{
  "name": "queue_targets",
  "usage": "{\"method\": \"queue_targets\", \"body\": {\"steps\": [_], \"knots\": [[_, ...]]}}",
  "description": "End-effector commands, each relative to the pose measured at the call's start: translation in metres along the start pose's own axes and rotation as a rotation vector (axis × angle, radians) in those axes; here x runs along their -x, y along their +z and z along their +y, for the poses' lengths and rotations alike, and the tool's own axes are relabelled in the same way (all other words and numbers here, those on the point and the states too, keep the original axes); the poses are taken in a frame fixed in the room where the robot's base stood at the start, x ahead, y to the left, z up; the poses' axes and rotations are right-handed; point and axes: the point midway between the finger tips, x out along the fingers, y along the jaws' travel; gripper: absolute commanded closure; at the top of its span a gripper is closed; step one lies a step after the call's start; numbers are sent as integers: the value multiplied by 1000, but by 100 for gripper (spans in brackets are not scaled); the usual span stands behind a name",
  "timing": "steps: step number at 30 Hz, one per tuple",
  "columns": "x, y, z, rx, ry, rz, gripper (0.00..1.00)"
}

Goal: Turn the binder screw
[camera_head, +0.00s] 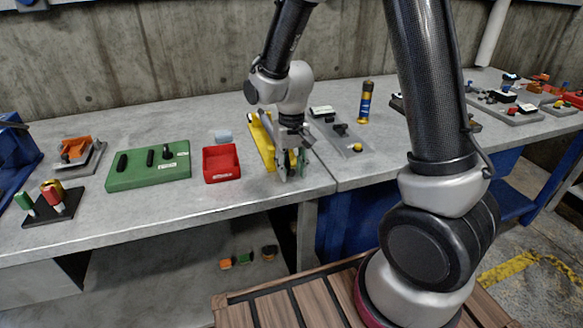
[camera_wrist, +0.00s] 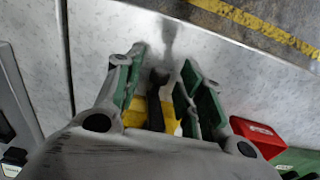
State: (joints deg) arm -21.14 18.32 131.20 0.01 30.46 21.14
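A yellow fixture (camera_head: 262,143), which I take to be the binder, lies on the workbench near its front edge. My gripper (camera_head: 292,172) points down over its front end and hides much of it. In the wrist view, my gripper (camera_wrist: 160,65) has its green-padded fingers apart, on either side of yellow parts (camera_wrist: 168,108) and a dark screw-like piece (camera_wrist: 158,80). The yellow part lies close to the right finger; I cannot tell whether it touches. The screw's far side is hidden.
A red bin (camera_head: 221,163) stands just left of the fixture, with a green block holder (camera_head: 148,170) further left. A grey plate (camera_head: 347,140) and an upright dark-and-gold cylinder (camera_head: 366,102) are to the right. Bare bench lies in front of the bin.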

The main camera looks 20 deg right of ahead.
Motion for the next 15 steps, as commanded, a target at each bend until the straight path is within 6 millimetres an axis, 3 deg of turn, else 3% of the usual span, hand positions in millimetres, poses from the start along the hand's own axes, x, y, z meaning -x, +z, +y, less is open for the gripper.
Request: {"method": "queue_targets", "body": {"steps": [1,6,15], "knots": [[0,0,0,0,0,0,72],[0,0,0,0,0,0,100],[0,0,0,-1,-21,0,100]]}}
